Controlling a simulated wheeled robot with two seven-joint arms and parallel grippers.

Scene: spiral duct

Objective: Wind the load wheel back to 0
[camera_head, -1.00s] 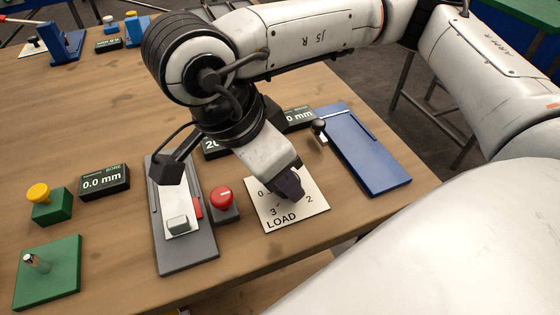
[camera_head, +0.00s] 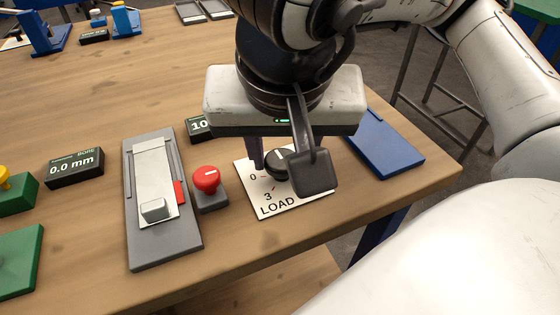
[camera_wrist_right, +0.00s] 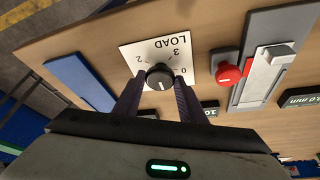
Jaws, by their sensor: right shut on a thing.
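The load wheel is a black round knob (camera_head: 277,165) with a white line on top, on a white LOAD plate (camera_head: 268,206) marked with numbers. In the right wrist view the knob (camera_wrist_right: 159,77) sits between the two dark fingers of my right gripper (camera_wrist_right: 157,84), which is shut on it. In the head view my right gripper (camera_head: 278,160) points down over the plate, and a dark block on my wrist hides the plate's right part. I cannot tell exactly which number the white line points at. A display (camera_head: 199,127) behind starts with 10; the rest is hidden. My left gripper is out of view.
A red button (camera_head: 207,181) stands just left of the plate. Left of it is a grey slide fixture (camera_head: 137,240). A blue tray (camera_head: 386,148) lies to the right near the table edge. A display (camera_head: 75,167) reads 0.0 mm.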

